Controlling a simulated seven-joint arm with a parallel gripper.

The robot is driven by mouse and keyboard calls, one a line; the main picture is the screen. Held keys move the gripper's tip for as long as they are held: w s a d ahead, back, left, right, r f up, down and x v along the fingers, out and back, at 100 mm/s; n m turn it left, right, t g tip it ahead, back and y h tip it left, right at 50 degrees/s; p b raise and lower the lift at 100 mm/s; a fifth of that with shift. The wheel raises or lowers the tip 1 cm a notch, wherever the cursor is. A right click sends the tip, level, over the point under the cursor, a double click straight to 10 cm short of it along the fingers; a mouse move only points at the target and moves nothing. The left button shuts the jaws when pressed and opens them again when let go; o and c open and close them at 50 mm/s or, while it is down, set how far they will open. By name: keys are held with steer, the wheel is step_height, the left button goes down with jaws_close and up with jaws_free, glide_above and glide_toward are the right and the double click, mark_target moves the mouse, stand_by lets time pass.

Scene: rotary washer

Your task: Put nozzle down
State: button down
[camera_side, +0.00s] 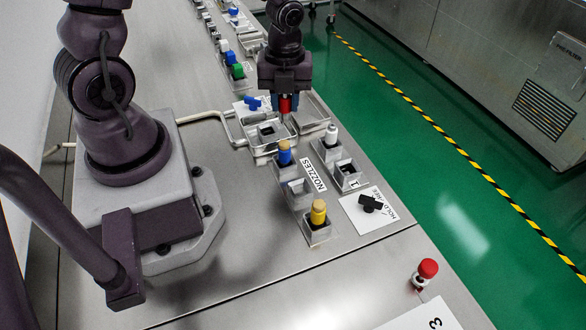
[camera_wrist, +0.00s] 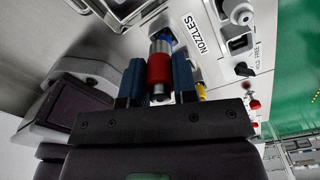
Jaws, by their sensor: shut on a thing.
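The nozzle rack (camera_side: 297,200), beside the NOZZLES label, is nearer the camera than my gripper. It holds a blue nozzle (camera_side: 285,154) at its far end and a yellow nozzle (camera_side: 318,211) at its near end. Its middle socket (camera_side: 296,187) looks empty.
A second holder (camera_side: 346,172) carries a white nozzle (camera_side: 331,135) and an open socket. A black valve handle (camera_side: 370,203) lies on a white label, and a red button (camera_side: 428,268) stands nearer. A blue valve handle (camera_side: 253,103) and a pipe are left of my gripper.

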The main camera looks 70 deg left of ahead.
steer(key=d+f+m, duration=0.1)
steer(key=d+m, duration=0.1)
steer(key=d, duration=0.2)
steer(key=s+d+f+m, duration=0.1)
steer(key=d+f+m, duration=0.1)
steer(key=d, duration=0.2)
steer(key=s+d+f+m, duration=0.1)
steer(key=d+f+m, duration=0.1)
steer(key=d, duration=0.1)
steer(key=shift+d+f, duration=0.15)
steer(key=shift+d, duration=0.25)
steer(key=shift+w+f, duration=0.1)
steer(key=shift+f, duration=2)
steer(key=c, duration=0.9)
jaws_free()
steer(key=shift+f, duration=0.15)
